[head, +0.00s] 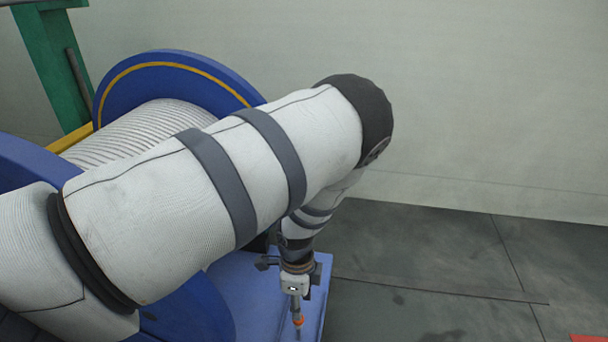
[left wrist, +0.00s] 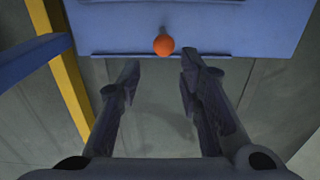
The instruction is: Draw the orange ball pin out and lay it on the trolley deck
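My left arm covers much of the deck. My right gripper does not show.
A large blue reel (head: 165,75) wound with pale strand stands at left, beside a green post (head: 50,60). A yellow bar (left wrist: 65,75) and a blue beam (left wrist: 25,60) lie left of the fingers in the wrist view. Grey floor (head: 420,270) is open at right.

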